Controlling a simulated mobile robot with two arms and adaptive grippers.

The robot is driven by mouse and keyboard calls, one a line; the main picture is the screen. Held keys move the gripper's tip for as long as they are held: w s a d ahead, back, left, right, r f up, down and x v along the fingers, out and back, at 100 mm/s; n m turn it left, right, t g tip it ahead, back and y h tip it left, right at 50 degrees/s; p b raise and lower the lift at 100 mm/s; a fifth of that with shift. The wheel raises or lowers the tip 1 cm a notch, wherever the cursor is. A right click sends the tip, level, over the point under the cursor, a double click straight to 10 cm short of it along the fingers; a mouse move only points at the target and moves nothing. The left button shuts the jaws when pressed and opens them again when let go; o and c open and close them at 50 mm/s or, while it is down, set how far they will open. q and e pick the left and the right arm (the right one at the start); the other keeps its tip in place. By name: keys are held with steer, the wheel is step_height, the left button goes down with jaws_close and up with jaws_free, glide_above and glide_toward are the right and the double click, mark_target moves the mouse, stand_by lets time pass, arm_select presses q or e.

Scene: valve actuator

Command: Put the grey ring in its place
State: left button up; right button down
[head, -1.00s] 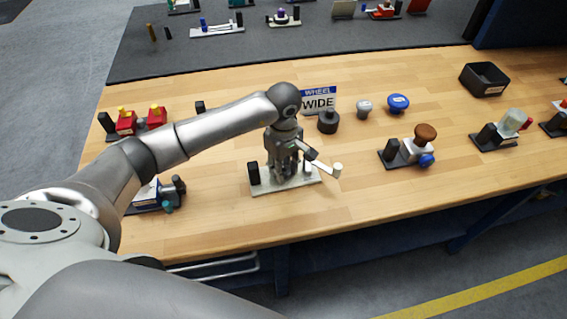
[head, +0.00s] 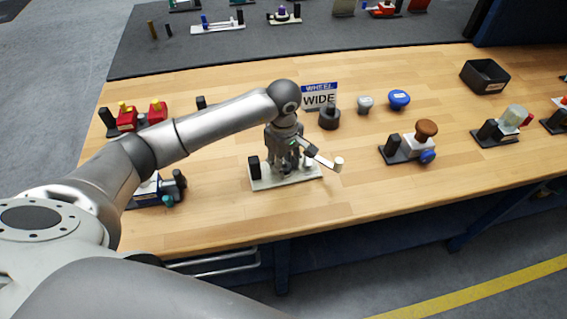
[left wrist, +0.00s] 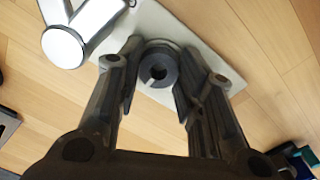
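The grey ring (left wrist: 158,66) shows in the left wrist view, lying over the pale base plate (left wrist: 190,44), with a darker centre. I cannot tell whether it is fully seated. My left gripper (left wrist: 158,75) points down over it, one finger on each side; the fingers look spread, with the ring between or just beyond their tips. In the head view my left gripper (head: 285,165) stands over the plate (head: 262,184) and hides the ring. A lever with a white round knob (head: 339,165) reaches right from this fixture; the knob is large in the wrist view (left wrist: 64,46). My right gripper is not in view.
A black block (head: 254,167) stands at the plate's left end. Behind are a WHEEL WIDE sign (head: 319,97), a dark round knob (head: 329,118), a grey knob (head: 365,104) and a blue one (head: 399,99). Other fixtures stand left and right. The table front is clear.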

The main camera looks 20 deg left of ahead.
mark_target(285, 166)
arm_select(q)
steer(key=shift+o, duration=1.4)
steer(key=shift+s+f, duration=0.35)
steer(key=shift+f, duration=0.5)
steer(key=shift+r, duration=0.1)
steer(key=shift+w+r+p, duration=0.1)
steer(key=shift+r+p, duration=0.4)
steer(key=shift+p, duration=0.2)
steer(key=shift+w+r, duration=0.15)
steer(key=shift+r, duration=0.15)
step_height(285, 166, up, 12)
steer(key=b, duration=0.3)
steer(key=shift+w, duration=0.15)
